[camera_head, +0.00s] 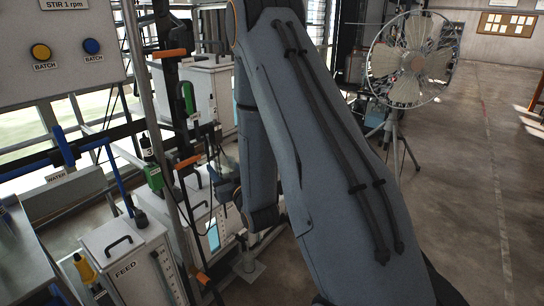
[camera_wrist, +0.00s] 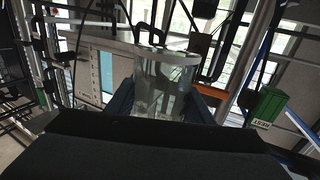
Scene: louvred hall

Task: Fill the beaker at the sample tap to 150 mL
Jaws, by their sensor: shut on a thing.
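In the wrist view my gripper (camera_wrist: 162,97) is shut on a clear glass beaker (camera_wrist: 162,74), with one dark blue finger on each side. The beaker's rim is visible at the top; its lower part is hidden behind my gripper's dark body. I see background through the glass and cannot tell whether any liquid is inside. In the head view my arm hides most of the gripper area, and I cannot make out the beaker there. I cannot tell which fitting is the sample tap.
Pipes and orange handles (camera_head: 174,53) stand left of my arm. A FEED tank (camera_head: 125,262) and a WATER trough (camera_head: 70,190) stand at the left. A green box (camera_wrist: 268,106) is right of the beaker. A fan (camera_head: 411,60) stands behind; the right floor is clear.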

